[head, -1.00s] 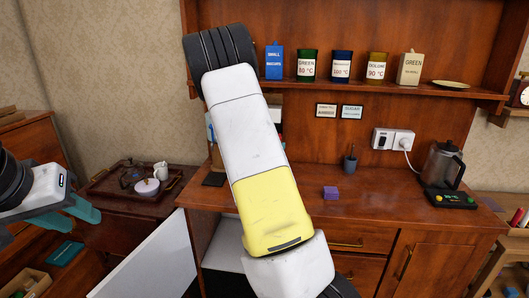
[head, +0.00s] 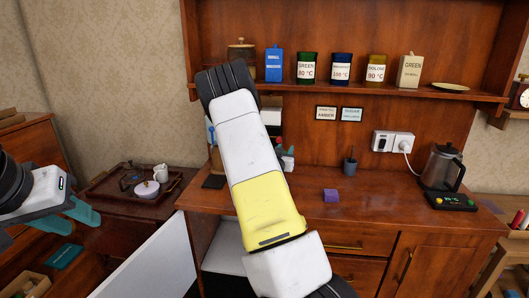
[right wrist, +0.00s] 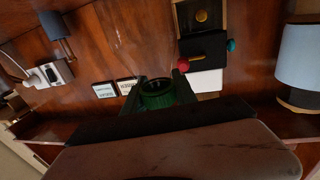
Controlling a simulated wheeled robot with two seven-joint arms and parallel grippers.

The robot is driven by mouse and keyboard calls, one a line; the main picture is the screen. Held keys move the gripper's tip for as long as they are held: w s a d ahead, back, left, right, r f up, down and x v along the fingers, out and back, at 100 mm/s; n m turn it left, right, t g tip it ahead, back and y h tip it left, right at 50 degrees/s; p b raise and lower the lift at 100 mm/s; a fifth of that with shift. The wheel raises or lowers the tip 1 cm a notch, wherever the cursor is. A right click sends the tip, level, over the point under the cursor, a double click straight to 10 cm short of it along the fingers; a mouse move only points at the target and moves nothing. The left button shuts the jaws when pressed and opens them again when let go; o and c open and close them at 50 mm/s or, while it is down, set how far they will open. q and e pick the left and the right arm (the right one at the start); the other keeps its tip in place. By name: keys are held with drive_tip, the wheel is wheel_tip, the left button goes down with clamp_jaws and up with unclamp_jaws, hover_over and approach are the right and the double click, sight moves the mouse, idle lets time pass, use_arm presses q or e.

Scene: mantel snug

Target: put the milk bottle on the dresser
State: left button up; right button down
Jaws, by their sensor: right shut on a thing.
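My right arm crosses the middle of the head view and hides its own gripper there. In the right wrist view my right gripper (right wrist: 157,97) is shut on a round, ribbed green thing (right wrist: 157,88), which looks like a bottle cap. The rest of the milk bottle cannot be made out. The wooden dresser (head: 400,185) has a counter, drawers and a shelf above. My right gripper is in front of its back panel; I cannot tell how high above the counter. My left gripper (head: 75,220) is open and empty at the far left.
Red and teal knobs (right wrist: 183,65) show near the gripper. A tray (head: 105,190) lies left.

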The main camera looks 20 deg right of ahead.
drive_tip(key=shift+f, duration=0.4)
drive_tip(key=c, duration=1)
unclamp_jaws()
